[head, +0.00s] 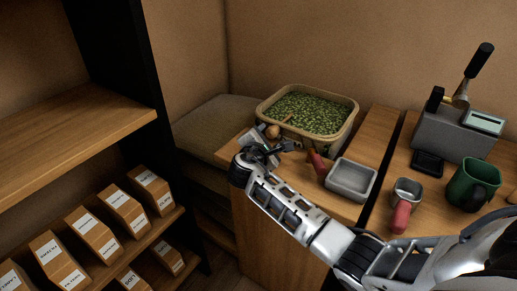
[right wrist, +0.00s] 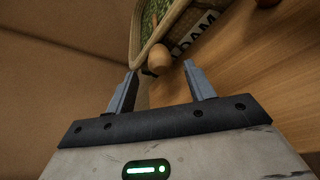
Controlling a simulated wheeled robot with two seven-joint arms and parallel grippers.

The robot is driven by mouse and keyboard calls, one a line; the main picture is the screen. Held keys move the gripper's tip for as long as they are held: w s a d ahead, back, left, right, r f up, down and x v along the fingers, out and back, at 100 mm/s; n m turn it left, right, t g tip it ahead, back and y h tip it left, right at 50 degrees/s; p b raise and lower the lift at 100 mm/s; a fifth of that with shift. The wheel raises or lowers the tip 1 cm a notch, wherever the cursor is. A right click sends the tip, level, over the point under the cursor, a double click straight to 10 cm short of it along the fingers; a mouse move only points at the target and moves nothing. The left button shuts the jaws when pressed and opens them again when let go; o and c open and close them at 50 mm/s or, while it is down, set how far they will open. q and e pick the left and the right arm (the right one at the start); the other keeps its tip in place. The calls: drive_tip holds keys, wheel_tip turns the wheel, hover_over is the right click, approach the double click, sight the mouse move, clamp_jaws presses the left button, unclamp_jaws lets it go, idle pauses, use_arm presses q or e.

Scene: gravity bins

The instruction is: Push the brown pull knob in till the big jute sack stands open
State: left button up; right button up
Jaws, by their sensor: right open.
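The big jute sack (head: 348,125) stands on the wooden counter, its rolled rim wide and its top showing green pods. In the right wrist view its rim (right wrist: 148,45) and part of its dark lettering show. The brown pull knob (head: 272,131) is a small rounded piece at the sack's near left side. In the right wrist view the knob (right wrist: 159,60) sits just beyond and between my fingertips. My right gripper (head: 272,146) is open and empty, close in front of the knob; contact cannot be told. My left gripper is out of view.
Shelves with boxes (head: 122,207) are at left. A brown padded shape (head: 213,125) lies behind.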

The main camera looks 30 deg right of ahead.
drive_tip(key=v, duration=1)
drive_tip(key=s+a+f+m+y, duration=0.25)
drive_tip(key=s+f+y, duration=0.2)
drive_tip(key=f, duration=0.35)
drive_tip(key=s+a+f+m+y, duration=0.2)
drive_tip(key=s+a+f+y, duration=0.25)
drive_tip(key=f, duration=0.25)
drive_tip(key=s+a+f+m+y, duration=0.1)
drive_tip(key=s+a+m+y, duration=0.1)
drive_tip(key=s+m, duration=0.3)
drive_tip(key=s+a+f+m+y, duration=0.1)
drive_tip(key=s+a+m+y, duration=0.1)
drive_tip(key=s+m, duration=0.3)
drive_tip(key=shift+s+f+y, duration=0.15)
drive_tip(key=shift+s+y, duration=0.25)
drive_tip(key=shift+s, duration=1.3)
drive_tip(key=shift+a, duration=0.2)
